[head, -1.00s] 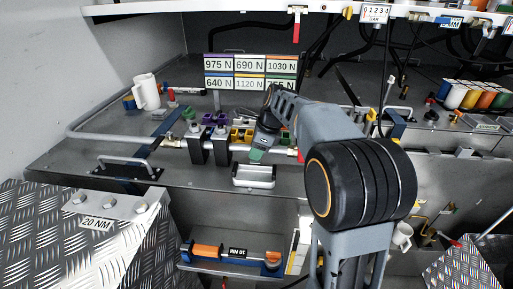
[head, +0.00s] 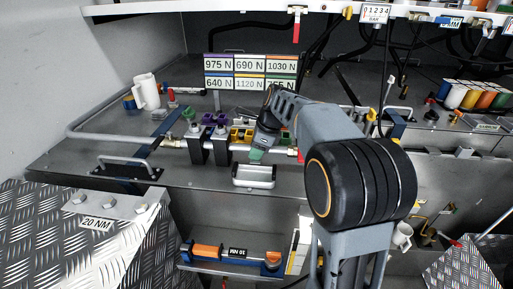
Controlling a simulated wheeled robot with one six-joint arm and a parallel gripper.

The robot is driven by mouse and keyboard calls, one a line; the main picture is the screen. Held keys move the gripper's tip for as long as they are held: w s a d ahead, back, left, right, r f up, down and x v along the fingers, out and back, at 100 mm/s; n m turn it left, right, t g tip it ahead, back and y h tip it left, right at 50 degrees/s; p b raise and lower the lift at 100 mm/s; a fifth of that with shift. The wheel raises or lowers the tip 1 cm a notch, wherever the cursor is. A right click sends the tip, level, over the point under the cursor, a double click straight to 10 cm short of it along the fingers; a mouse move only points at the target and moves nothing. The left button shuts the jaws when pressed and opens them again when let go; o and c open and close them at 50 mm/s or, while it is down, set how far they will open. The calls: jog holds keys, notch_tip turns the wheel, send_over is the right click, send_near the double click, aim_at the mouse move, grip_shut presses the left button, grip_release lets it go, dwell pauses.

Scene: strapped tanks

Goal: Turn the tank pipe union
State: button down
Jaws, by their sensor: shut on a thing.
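A grey pipe (head: 175,143) runs left to right along the bench, through two black upright clamps (head: 196,148). Purple parts (head: 213,118) sit above the clamps and a yellow part (head: 241,135) sits just right of them. My arm reaches in from the right, and my gripper (head: 261,146) is down at the pipe, right of the yellow part. It is shut on the pipe union, which is mostly hidden by the gripper. A green part (head: 256,154) shows just below the gripper.
A metal tray with a handle (head: 254,176) lies right below the pipe. A sign board of force values (head: 250,72) stands behind. A white mug (head: 146,91) is at the left, and an orange-and-blue tool (head: 235,254) lies on a lower shelf.

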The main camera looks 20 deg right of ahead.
jog(key=shift+f+t+b, duration=0.15)
jog(key=shift+t+b, duration=0.15)
jog(key=shift+b, duration=0.35)
jog(key=t+h+b, duration=0.1)
jog(key=b, duration=0.2)
jog(key=shift+t, duration=0.6)
jog(key=shift+n+t+b, duration=0.4)
jog(key=shift+t+b, duration=0.1)
jog(key=shift+b, duration=1.1)
jog(key=c, duration=0.6)
grip_release()
jog(key=shift+r+p, duration=0.25)
jog(key=shift+p, duration=0.05)
notch_tip(320, 180, up, 7)
jog(key=s+a+p, duration=0.1)
jog(key=s+p, duration=0.2)
jog(key=p, duration=0.2)
jog(key=shift+w+a+r, duration=0.1)
